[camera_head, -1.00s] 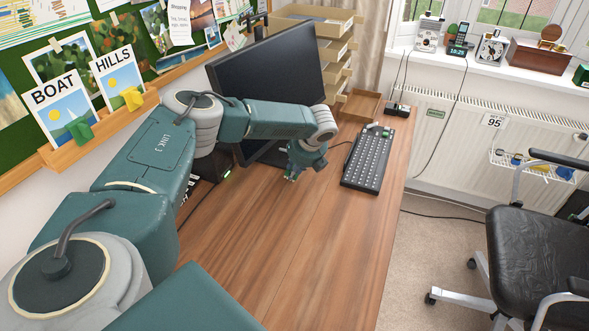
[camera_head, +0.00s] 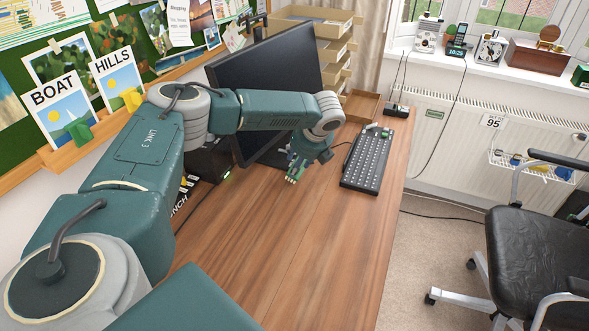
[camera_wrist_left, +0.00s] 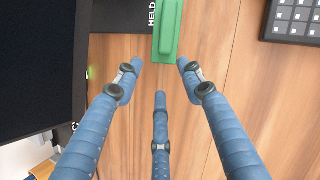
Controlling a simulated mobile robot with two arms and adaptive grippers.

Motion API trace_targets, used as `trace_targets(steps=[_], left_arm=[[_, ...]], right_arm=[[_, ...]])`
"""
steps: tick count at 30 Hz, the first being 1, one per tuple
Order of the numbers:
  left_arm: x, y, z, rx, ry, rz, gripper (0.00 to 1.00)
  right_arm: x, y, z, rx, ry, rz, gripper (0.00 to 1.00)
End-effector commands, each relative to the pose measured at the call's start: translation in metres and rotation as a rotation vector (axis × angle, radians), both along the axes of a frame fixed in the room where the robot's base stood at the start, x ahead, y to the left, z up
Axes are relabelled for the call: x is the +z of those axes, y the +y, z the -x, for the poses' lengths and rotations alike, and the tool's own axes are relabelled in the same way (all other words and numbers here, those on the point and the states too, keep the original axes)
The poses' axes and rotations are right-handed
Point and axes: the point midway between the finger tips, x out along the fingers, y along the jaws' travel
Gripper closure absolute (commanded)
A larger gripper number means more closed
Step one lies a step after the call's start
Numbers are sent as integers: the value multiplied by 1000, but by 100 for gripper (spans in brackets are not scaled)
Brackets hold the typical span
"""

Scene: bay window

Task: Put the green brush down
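In the left wrist view, a green brush (camera_wrist_left: 168,30) lies at the top middle, its near end just beyond the fingertips. It overlaps the edge of a black surface (camera_wrist_left: 120,14) lettered "HELD". My left gripper (camera_wrist_left: 160,74) has its three blue fingers spread apart with bare wood showing between them. The fingers look clear of the brush. In the head view my left gripper (camera_head: 295,170) hangs low over the desk (camera_head: 300,235), in front of the monitor. The brush cannot be made out there. My right gripper is not in view.
The monitor (camera_head: 265,75) stands close behind my left arm. A keyboard (camera_head: 368,160) lies right of the gripper and a wooden tray (camera_head: 360,105) behind it. The front of the desk is clear. A black chair (camera_head: 540,250) stands at the right.

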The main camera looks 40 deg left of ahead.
Motion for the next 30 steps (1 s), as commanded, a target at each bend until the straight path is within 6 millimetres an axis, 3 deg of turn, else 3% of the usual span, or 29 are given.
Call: trace_targets(steps=[3,9,12,17,24,30], left_arm=[[24,-12,3,-1,-3,1,61],[52,-24,9,-1,-1,0,61],[58,-28,10,3,-2,0,68],[62,-38,2,84,-67,17,68],[70,-62,-29,492,-359,124,68],[74,-69,-45,923,-608,257,68]], right_arm=[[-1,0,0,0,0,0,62],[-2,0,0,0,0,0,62],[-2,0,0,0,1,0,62],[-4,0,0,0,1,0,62],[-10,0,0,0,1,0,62],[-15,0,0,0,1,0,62]])
